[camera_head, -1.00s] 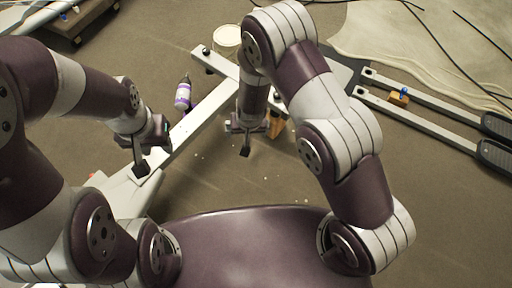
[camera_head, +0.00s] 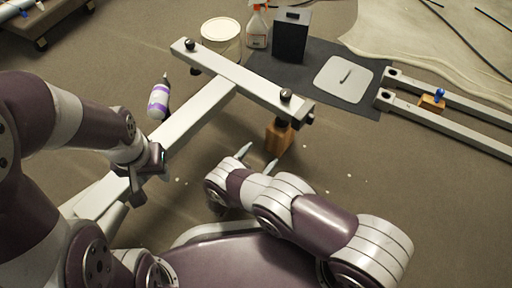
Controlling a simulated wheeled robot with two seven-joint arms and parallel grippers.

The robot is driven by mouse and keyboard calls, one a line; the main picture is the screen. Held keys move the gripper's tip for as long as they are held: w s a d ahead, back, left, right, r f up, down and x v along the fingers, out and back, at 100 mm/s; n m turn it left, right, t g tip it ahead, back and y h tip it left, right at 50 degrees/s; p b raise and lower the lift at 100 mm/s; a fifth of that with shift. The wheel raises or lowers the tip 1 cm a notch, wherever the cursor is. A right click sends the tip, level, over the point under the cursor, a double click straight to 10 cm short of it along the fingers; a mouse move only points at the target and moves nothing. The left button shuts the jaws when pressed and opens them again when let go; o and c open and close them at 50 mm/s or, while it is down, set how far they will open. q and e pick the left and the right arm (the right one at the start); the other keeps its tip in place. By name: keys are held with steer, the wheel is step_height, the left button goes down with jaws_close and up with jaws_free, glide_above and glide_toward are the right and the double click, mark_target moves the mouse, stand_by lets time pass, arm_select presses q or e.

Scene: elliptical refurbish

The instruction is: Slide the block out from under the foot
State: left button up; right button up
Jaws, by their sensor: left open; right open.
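A wooden block (camera_head: 278,138) stands on the floor under the dark foot (camera_head: 284,122) at the near right end of the white frame's crossbar (camera_head: 247,84). The foot appears to rest on it. My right gripper (camera_head: 256,157) is open, low, and just to the near left of the block, its two pale fingertips pointing towards it. I see no clear contact between them. My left gripper (camera_head: 140,180) is open over the frame's long white bar (camera_head: 195,117); its fingers are partly hidden, and I cannot tell whether the bar is between them.
A tub (camera_head: 221,35), spray bottle (camera_head: 257,28) and black box (camera_head: 291,37) stand behind the crossbar. A dark mat (camera_head: 345,101) and two long rails (camera_head: 455,130) lie at right. Floor right of the block is clear.

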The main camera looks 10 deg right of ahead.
mark_target(280, 131)
arm_select(q)
steer(key=shift+w+f, duration=0.35)
steer(key=shift+w, duration=0.15)
arm_select(e)
steer(key=shift+w+f, duration=0.25)
steer(key=shift+w, duration=0.3)
steer(key=shift+w, duration=0.1)
steer(key=b+x, duration=0.3)
steer(key=x, duration=0.3)
steer(key=b+x, duration=0.3)
steer(key=x, duration=0.3)
steer(key=shift+f, duration=0.2)
arm_select(q)
step_height(280, 131, down, 6)
steer(key=shift+r, duration=0.1)
arm_select(e)
steer(key=shift+w+d+r, duration=0.15)
steer(key=shift+d, duration=0.1)
